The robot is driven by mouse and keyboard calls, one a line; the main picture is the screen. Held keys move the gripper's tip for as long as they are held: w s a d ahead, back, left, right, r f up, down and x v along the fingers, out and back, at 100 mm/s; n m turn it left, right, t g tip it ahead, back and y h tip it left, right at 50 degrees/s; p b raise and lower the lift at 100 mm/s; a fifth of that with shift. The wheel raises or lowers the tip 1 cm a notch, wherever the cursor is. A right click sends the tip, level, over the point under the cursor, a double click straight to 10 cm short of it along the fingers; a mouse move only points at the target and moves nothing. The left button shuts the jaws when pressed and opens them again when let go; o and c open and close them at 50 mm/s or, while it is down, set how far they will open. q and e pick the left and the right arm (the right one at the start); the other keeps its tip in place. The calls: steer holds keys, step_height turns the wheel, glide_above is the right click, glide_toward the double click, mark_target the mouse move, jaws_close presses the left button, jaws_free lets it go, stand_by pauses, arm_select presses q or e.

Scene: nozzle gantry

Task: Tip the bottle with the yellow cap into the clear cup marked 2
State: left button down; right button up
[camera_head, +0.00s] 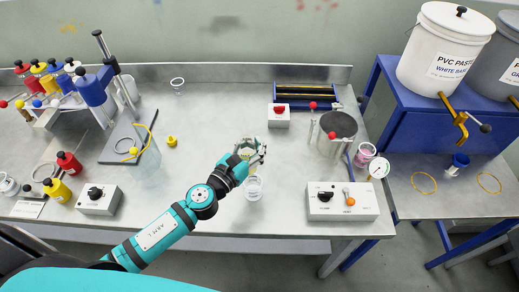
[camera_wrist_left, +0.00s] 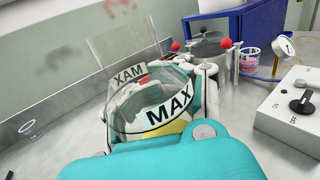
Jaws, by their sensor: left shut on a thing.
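My left gripper (camera_head: 258,152) is shut on a clear vessel (camera_head: 243,148) lettered MAX, above the right-middle of the bench. The vessel looks tilted; in the left wrist view its clear wall (camera_wrist_left: 125,95) and some yellow inside or behind it show. No cap shows on it. A clear cup (camera_head: 254,189) stands on the bench just below the gripper; its mark is too small to read. Another clear cup (camera_head: 177,85) stands at the back and also shows in the left wrist view (camera_wrist_left: 31,130). A small yellow piece like a cap (camera_head: 172,141) lies on the bench. My right gripper is not in view.
A control box (camera_head: 342,202) stands right of the cup, and a grey pot (camera_head: 338,128) behind it. A small box with a red button (camera_head: 279,116) is at the back. A rack of coloured bottles (camera_head: 90,88) fills the left.

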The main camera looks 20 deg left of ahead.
arm_select(q)
steer(key=f+m+b, duration=0.1)
steer(key=a+f+m, duration=0.1)
steer(key=m, duration=0.1)
steer(key=a+f+m+b, duration=0.1)
steer(key=shift+w+a+b, duration=0.2)
steer(key=shift+w+b, duration=0.05)
steer(key=shift+b, duration=0.05)
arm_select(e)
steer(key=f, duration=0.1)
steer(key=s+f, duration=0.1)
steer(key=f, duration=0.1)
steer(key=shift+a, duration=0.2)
arm_select(q)
steer(key=shift+m, duration=0.4)
steer(key=shift+a, duration=0.1)
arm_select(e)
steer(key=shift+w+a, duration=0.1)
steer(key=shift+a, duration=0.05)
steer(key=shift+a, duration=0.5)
arm_select(q)
steer(key=shift+w+a+f+m, duration=0.1)
steer(key=shift+a+f+m, duration=0.1)
steer(key=shift+m, duration=0.4)
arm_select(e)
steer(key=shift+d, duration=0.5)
